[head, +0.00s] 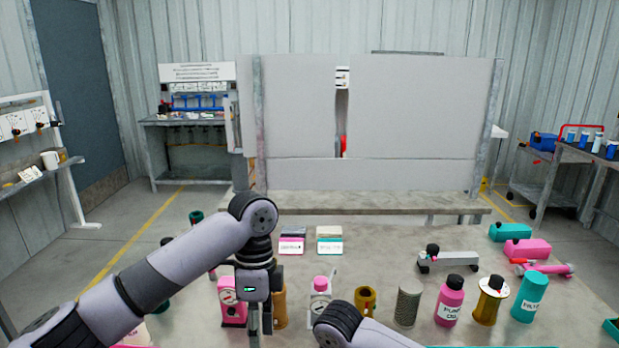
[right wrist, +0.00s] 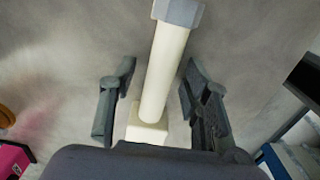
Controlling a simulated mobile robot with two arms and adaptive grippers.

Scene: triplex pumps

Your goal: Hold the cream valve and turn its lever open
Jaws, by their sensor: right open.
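A cream pipe-like part with a grey hexagonal end, which I take as the cream valve (right wrist: 163,70), shows in the right wrist view. My right gripper (right wrist: 155,88) is open, with one finger on each side of it and gaps showing between. No lever can be made out on it.
On the bench stand a pink gauge block (head: 231,302), a brass cylinder (head: 365,300), a grey mesh cylinder (head: 408,302), a pink bottle (head: 450,301) and a teal canister (head: 530,297). A grey fitting (head: 446,260) lies farther back. The bench's middle back is fairly clear.

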